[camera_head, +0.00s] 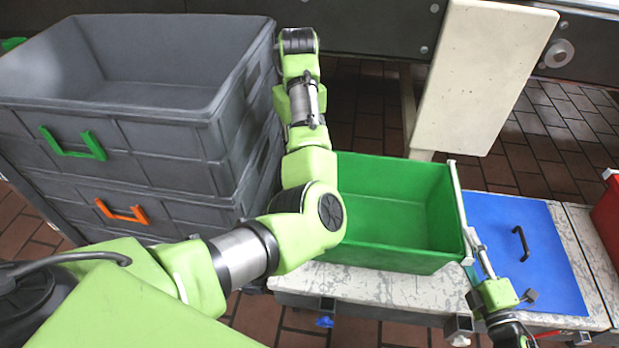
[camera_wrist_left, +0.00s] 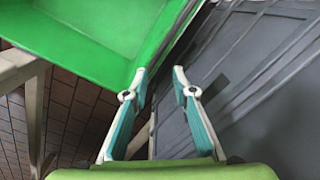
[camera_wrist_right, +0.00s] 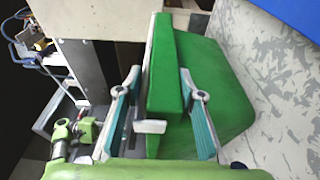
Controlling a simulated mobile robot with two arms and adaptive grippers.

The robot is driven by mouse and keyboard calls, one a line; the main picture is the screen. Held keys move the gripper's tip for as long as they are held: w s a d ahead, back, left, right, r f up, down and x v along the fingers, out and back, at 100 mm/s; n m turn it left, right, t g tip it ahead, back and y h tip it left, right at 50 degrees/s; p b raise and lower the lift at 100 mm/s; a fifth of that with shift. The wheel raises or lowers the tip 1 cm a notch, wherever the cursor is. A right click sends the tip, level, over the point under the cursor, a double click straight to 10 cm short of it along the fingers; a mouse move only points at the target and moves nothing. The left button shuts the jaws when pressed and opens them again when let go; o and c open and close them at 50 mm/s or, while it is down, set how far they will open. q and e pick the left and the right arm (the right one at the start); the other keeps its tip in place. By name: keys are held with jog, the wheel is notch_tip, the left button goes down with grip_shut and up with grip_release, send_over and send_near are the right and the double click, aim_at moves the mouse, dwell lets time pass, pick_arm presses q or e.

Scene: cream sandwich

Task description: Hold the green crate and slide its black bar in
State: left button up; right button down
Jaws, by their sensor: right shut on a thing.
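The green crate (camera_head: 390,212) stands open and empty on a worn white table. A pale strip (camera_head: 457,200) runs along its right end; I cannot make out a black bar for certain. My right gripper (camera_head: 472,240) is at the crate's right front corner. In the right wrist view its fingers (camera_wrist_right: 160,82) are on either side of the crate's end wall (camera_wrist_right: 168,75), shut on it. My left gripper is hidden in the head view. In the left wrist view its fingers (camera_wrist_left: 158,77) are apart and empty, just below a green crate corner (camera_wrist_left: 125,70).
Stacked grey crates (camera_head: 150,150) with green and orange handles stand left, close to my left arm. A blue panel (camera_head: 530,265) with a black handle (camera_head: 521,243) lies right of the green crate. A cream panel (camera_head: 480,75) rises behind. A red object (camera_head: 608,215) is at the right edge.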

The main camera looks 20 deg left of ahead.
pick_arm(q)
notch_tip(320, 180, down, 10)
jog(key=m, duration=0.7)
jog(key=shift+f, duration=0.15)
dwell(0.4)
grip_shut()
jog(key=shift+d, duration=0.15)
